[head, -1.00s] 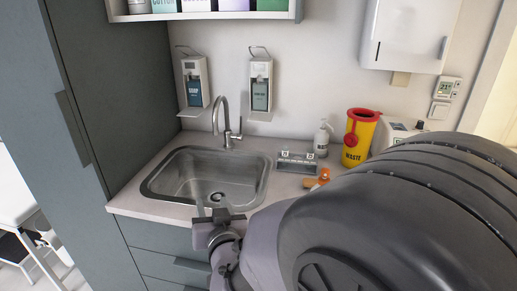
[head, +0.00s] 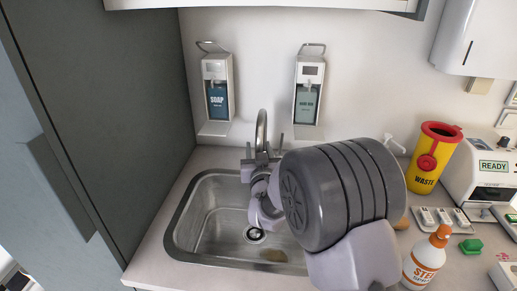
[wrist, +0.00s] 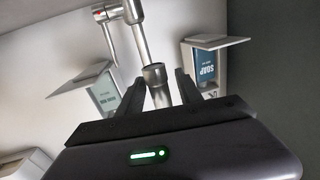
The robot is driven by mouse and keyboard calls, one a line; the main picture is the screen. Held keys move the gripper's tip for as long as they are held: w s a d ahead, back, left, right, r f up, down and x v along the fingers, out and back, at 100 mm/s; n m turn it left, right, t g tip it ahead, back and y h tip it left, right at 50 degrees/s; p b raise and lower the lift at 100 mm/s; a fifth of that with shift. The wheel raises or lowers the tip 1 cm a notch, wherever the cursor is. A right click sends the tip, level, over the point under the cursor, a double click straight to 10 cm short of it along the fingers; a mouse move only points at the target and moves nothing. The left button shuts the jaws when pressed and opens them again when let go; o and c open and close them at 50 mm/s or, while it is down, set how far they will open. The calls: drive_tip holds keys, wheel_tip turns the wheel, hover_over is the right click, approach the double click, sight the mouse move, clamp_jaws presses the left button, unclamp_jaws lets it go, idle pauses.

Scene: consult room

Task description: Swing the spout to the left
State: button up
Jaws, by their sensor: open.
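The chrome tap at the back of the sink has a tall curved spout (head: 262,128) and a small lever handle (wrist: 101,14) beside its body. My gripper (head: 261,160) is in front of the spout in the head view. In the wrist view, which is turned nearly upside down, my gripper (wrist: 161,88) is open, with one finger on each side of the spout (wrist: 153,74). Small gaps seem to show beside the metal; I cannot tell whether either finger touches it. The top of the curve is hidden behind the gripper body in the wrist view.
The steel sink (head: 183,222) lies below my arm. A soap dispenser (head: 217,92) and another dispenser (head: 308,95) hang on the wall behind. A tall grey cabinet closes off the left.

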drive_tip(key=shift+w+a, duration=0.1)
drive_tip(key=shift+w, duration=0.3)
clamp_jaws()
idle(1.2)
